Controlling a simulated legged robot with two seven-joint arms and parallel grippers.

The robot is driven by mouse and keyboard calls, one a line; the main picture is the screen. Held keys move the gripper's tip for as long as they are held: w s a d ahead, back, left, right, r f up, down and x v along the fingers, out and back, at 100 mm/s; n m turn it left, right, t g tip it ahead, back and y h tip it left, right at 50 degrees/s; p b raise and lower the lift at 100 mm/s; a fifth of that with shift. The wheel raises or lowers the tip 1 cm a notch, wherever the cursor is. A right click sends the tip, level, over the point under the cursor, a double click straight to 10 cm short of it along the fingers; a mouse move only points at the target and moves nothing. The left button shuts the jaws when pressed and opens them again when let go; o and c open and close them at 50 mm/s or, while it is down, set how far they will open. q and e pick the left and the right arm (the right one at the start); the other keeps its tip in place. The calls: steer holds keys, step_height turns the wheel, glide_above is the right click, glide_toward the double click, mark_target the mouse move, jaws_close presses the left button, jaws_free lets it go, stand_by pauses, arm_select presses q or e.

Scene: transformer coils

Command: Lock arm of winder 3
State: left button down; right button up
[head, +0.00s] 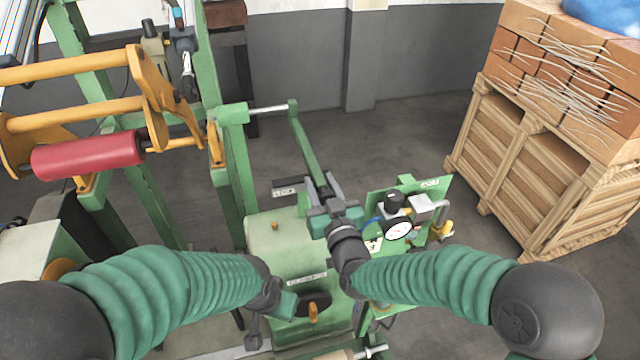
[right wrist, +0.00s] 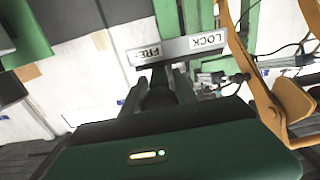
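The winder's long green arm (head: 308,145) slopes down from a bar at the top and ends in a dark handle (head: 322,185). A small plate beside it reads LOCK (head: 284,191). In the right wrist view the FREE/LOCK plate (right wrist: 180,48) is upside down, and the dark handle (right wrist: 160,92) stands below it, nearer FREE. My right gripper (head: 324,192) has one finger on each side of the handle, seemingly with small gaps. My left gripper (head: 278,312) is low at the green housing; its fingers are not clear.
A red roll (head: 87,156) on the orange-armed green frame stands at left. A pressure gauge (head: 398,229) on a green panel is just right of my right gripper. A wooden crate (head: 530,150) with bricks stands at far right. Floor between is clear.

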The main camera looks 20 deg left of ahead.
steer(key=shift+w+d, duration=0.15)
steer(key=shift+d, duration=0.75)
jaws_close()
steer(key=shift+s+a+r, duration=0.1)
steer(key=shift+s+a, duration=0.1)
